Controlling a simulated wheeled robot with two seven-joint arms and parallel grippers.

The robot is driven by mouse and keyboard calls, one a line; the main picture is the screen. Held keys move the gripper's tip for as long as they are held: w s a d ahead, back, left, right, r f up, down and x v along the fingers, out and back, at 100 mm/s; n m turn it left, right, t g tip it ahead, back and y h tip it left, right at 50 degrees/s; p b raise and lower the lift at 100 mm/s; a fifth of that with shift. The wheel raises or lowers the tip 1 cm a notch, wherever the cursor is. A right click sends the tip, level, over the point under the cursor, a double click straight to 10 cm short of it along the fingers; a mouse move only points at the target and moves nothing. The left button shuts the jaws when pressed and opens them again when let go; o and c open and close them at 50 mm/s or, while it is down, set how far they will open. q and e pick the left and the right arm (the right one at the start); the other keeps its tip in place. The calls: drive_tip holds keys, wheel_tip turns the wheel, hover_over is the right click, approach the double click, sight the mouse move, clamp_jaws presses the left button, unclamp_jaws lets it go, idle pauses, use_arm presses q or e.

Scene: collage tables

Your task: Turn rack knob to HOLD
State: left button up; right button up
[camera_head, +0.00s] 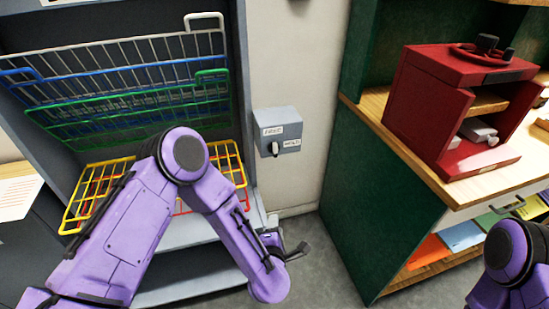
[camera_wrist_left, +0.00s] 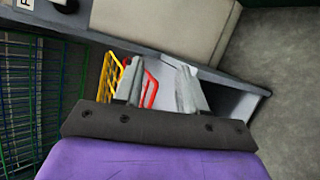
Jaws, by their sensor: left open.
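The grey knob box (camera_head: 278,118) is fixed to the pale wall just right of the rack. Its small dark knob (camera_head: 275,150) points down, left of the HOLD label (camera_head: 292,143); another label (camera_head: 272,130) sits above it, too small to read surely. My left gripper (camera_head: 288,248) is below the box, in front of the rack's right edge, apart from the knob. Its fingers are open and empty in the left wrist view (camera_wrist_left: 160,88). There, part of a label (camera_wrist_left: 24,4) and a dark piece, maybe the knob, show at the top left edge. My right gripper is out of view.
The rack (camera_head: 120,75) at left has grey, blue, green and yellow wire shelves. A green cabinet (camera_head: 350,200) stands at right with a red press-like device (camera_head: 440,80) on its wooden top. Bare floor (camera_head: 310,270) lies between them. Part of my right arm shows at lower right.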

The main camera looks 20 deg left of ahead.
use_arm(q)
drive_tip(key=w+d+r+n+t+y+b, duration=0.1)
drive_tip(key=w+d+r+n+t+y, duration=0.15)
drive_tip(key=w+r+n, duration=0.55)
drive_tip(key=n+g+y, duration=0.2)
drive_tip(key=n+y, duration=0.3)
drive_tip(key=n, duration=0.6)
approach(276, 147)
drive_tip(key=shift+t, duration=0.25)
drive_tip(key=p+x, duration=0.1)
drive_tip(key=x, duration=0.6)
drive_tip(key=shift+w+a, duration=0.15)
drive_tip(key=shift+a, duration=0.1)
drive_tip(key=shift+w+a+h, duration=0.3)
drive_tip(key=shift+w+h, duration=0.05)
drive_tip(key=shift+w, duration=0.15)
drive_tip(key=shift+f, duration=0.1)
clamp_jaws()
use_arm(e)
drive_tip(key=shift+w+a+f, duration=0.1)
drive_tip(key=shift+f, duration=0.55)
